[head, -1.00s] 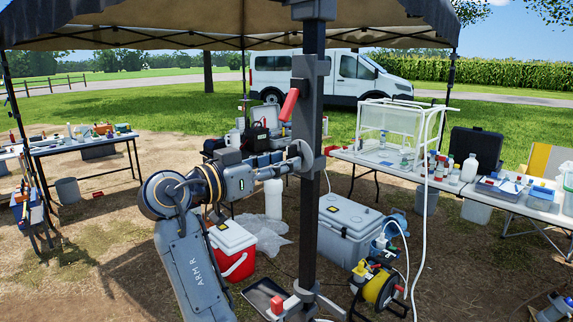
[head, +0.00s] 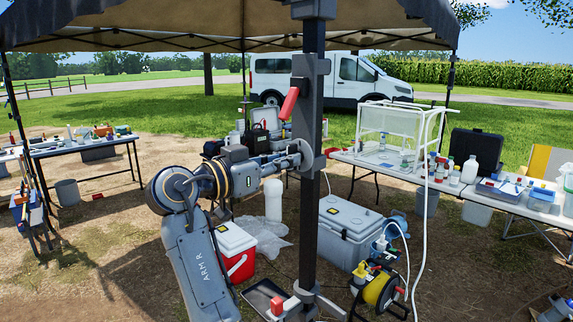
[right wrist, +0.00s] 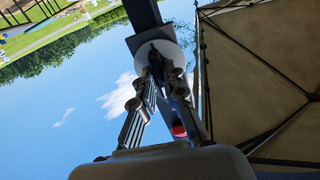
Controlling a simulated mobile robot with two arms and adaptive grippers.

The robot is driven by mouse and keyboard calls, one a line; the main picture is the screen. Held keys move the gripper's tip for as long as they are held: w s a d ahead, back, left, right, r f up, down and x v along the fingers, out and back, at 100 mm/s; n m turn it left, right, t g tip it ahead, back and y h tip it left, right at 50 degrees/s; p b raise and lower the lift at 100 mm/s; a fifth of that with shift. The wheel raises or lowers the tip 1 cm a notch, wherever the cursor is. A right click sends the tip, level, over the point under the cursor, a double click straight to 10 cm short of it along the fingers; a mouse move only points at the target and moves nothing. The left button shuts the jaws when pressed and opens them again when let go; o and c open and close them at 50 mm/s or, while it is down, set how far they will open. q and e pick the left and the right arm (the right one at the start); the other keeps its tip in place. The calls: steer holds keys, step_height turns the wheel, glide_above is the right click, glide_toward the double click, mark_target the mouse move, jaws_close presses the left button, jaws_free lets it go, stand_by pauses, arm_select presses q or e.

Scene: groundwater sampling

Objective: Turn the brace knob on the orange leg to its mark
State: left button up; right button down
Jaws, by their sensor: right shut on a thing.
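The dark upright post (head: 313,215) stands in the middle of the head view, with a red lever (head: 290,103) high on it. The round pale grey brace knob (head: 308,151) sits on the post below the lever. My right gripper (head: 297,155) reaches it from the left and is shut on the knob. In the right wrist view both fingers (right wrist: 160,72) close in front of the pale knob disc (right wrist: 181,53), partly hiding it. I cannot make out a mark or an orange colour on this post. My left gripper is not in view.
A grey cooler (head: 347,229) and a yellow hose reel (head: 381,288) stand right of the post. A red cooler (head: 234,248) stands left, below my arm. A table (head: 400,176) with bottles is at the right. The canopy (head: 200,20) hangs overhead.

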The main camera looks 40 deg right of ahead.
steer(key=shift+m+b, duration=6.9)
steer(key=shift+m, duration=2.1)
steer(key=shift+m+b, duration=1.05)
steer(key=shift+m, duration=3.35)
